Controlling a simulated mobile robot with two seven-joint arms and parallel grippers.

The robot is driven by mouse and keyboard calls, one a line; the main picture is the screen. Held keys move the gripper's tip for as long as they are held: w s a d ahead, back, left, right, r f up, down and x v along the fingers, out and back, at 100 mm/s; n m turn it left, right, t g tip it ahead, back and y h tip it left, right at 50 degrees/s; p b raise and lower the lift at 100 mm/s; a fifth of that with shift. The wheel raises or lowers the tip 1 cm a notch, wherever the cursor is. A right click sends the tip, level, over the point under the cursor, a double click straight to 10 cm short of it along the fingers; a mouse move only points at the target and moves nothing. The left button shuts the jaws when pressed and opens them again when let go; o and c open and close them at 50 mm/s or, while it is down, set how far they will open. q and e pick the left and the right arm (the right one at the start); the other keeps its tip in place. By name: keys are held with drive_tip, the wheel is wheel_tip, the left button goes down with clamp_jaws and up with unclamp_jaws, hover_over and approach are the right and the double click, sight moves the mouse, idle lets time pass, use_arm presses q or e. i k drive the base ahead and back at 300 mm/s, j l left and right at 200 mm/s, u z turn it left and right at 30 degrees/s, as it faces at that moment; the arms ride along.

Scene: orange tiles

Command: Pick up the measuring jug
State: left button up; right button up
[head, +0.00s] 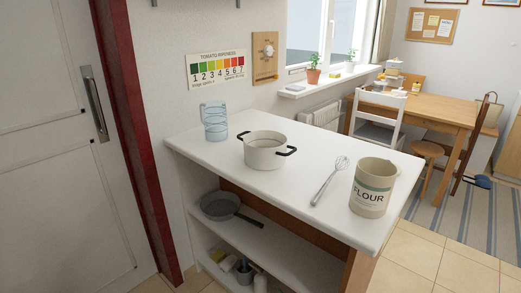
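The measuring jug (214,121) is clear, bluish and see-through. It stands upright at the far left end of the white counter (221,165), close to the wall. Nothing touches it. Neither of my grippers shows in the head view.
A white pot (265,149) with black handles stands right of the jug. A whisk (330,181) and a flour container (373,187) are farther right. A grey pan (221,206) is on the shelf below. A door (62,150) with a red frame is at left.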

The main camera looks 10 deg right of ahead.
sight(213, 114)
drive_tip(key=j+z, duration=0.1)
drive_tip(key=z, duration=0.3)
drive_tip(key=i+j+z, duration=0.1)
drive_tip(key=z, duration=0.35)
drive_tip(key=j+z, duration=0.2)
drive_tip(key=z, duration=0.2)
drive_tip(key=j+z, duration=0.3)
drive_tip(key=j, duration=0.15)
drive_tip(key=j+z, duration=0.3)
drive_tip(key=k+j+z, duration=0.15)
drive_tip(key=j, duration=0.35)
drive_tip(key=j+z, duration=0.1)
drive_tip(key=j, duration=0.45)
